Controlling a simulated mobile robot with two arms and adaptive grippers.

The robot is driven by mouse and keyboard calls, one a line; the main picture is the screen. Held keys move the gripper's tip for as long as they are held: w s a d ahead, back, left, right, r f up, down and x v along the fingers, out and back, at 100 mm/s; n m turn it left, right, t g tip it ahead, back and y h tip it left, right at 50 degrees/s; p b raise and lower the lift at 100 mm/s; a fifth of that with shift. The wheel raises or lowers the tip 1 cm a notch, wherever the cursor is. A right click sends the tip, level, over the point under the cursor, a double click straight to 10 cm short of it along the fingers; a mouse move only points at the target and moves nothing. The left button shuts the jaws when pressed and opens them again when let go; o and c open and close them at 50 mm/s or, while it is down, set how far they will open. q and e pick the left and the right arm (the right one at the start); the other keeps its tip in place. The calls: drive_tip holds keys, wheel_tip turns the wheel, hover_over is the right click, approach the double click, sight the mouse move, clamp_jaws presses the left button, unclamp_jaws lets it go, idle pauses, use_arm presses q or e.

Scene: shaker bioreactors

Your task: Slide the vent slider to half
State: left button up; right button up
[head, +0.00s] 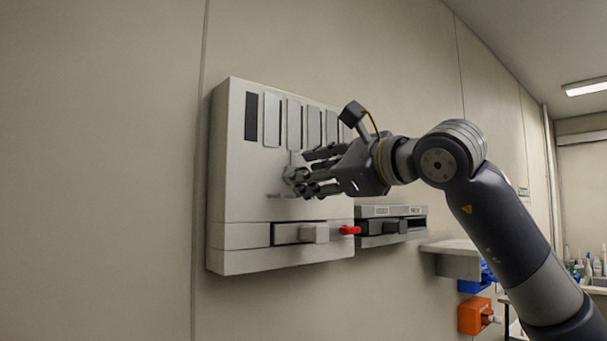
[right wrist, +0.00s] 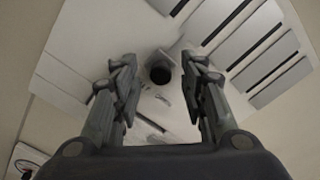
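A pale wall-mounted vent unit (head: 240,190) has a row of upright slats near its top. Below the slats, a small slider knob (head: 293,158) is mostly hidden behind my right gripper (head: 300,180) in the head view. In the right wrist view the knob (right wrist: 160,68) is a pale block with a dark round end. It sits between the two fingers of my right gripper (right wrist: 163,90), with gaps visible on both sides. The right gripper is open. I cannot tell how far the knob is along its travel. My left gripper is not in view.
A recessed slot with a pale block handle (head: 315,233) and a red tip (head: 350,230) runs along the unit's bottom. Further right are a pale shelf (head: 452,246) and an orange bin (head: 474,316). The wall at left is clear.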

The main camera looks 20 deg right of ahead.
drive_tip(key=v, duration=0.9)
drive_tip(key=shift+s+d, duration=0.15)
drive_tip(key=shift+s, duration=0.2)
